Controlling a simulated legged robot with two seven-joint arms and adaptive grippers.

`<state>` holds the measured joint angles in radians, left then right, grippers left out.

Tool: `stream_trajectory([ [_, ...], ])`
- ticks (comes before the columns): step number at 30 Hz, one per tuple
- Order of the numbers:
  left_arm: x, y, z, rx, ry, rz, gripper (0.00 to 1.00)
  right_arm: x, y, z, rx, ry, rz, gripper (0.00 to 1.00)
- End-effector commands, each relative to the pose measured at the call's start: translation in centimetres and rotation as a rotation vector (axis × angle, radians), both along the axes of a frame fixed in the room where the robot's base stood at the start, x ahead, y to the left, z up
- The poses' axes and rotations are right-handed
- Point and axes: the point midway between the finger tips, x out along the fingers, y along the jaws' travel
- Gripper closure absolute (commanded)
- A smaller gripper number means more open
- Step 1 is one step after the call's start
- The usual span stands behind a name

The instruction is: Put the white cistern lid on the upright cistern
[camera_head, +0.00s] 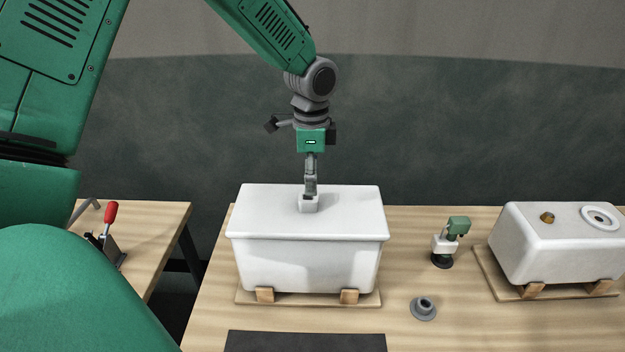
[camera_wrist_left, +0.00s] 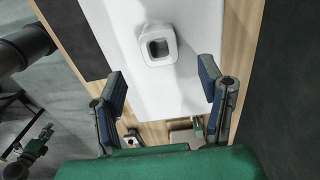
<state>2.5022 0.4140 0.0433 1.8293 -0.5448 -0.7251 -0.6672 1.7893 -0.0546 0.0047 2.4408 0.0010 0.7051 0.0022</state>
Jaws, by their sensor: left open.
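The white lid (camera_head: 270,205) sits level on top of the upright white cistern (camera_head: 305,267), which rests on wooden blocks over a thin board. A square, hollow-topped knob (camera_head: 308,203) stands in the middle of the lid. In the left wrist view, the knob (camera_wrist_left: 158,47) shows against the white lid (camera_wrist_left: 150,92). My left gripper (camera_head: 311,182) is above the lid, close to the knob. Its two fingers (camera_wrist_left: 164,92) are wide apart with nothing gripped between them. My right gripper is in neither view.
A second white cistern (camera_head: 555,250) with a brass fitting and a ring on top stands on a board at right. A green-and-white tool (camera_head: 447,243) and a grey disc (camera_head: 423,308) are between. A dark mat (camera_head: 305,342) lies in front. A red-handled clamp (camera_head: 110,230) is on the left table.

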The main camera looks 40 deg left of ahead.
Motion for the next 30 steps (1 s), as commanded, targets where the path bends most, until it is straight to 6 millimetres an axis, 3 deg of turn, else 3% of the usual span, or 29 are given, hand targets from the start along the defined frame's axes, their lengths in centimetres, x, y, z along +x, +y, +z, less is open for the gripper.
stream_trajectory([
  [15,0.1,0.0,2.1,0.001,-0.002,0.000,0.38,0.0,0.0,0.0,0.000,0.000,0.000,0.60],
  [30,0.1,0.0,2.6,0.000,-0.001,0.000,0.38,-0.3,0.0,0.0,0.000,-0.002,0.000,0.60],
])
